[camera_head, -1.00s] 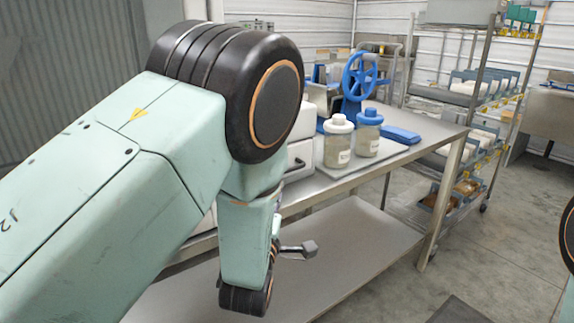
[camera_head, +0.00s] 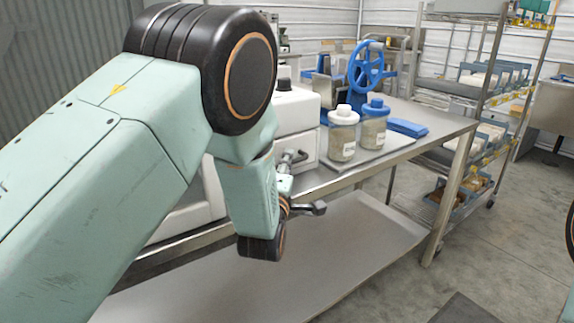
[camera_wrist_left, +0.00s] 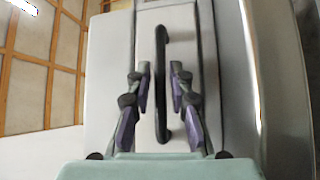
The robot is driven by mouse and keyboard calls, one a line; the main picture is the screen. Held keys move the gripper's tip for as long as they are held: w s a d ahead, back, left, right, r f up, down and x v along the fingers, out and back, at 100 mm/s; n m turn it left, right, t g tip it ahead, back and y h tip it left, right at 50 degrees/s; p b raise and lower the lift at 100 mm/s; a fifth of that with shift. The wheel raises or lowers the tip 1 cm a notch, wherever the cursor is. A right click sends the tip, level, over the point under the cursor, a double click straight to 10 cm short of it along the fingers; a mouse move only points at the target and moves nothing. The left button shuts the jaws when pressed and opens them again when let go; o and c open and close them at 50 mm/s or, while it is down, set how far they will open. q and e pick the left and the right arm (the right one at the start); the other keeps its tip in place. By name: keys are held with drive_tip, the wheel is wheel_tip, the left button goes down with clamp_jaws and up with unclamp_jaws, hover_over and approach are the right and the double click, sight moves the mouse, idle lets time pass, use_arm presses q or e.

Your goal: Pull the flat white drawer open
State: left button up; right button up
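The flat white drawer's front (camera_wrist_left: 183,130) fills the middle of the left wrist view, with a long dark bar handle (camera_wrist_left: 161,95) on it. My left gripper (camera_wrist_left: 160,76) has its two purple-padded fingers apart, one on each side of the handle, with a visible gap to it. In the head view, the left gripper (camera_head: 293,159) is in front of the white unit (camera_head: 298,118), close to its lower front (camera_head: 306,148). My left arm hides much of this unit. The right gripper is out of sight.
Two lidded jars (camera_head: 342,136) (camera_head: 373,127) stand on a tray right of the white unit. A blue handwheel (camera_head: 366,68) is behind them. The metal table (camera_head: 440,122) has a lower shelf (camera_head: 345,245).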

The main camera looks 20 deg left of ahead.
use_arm(q)
drive_tip(key=shift+w, duration=0.1)
clamp_jaws()
idle(0.6)
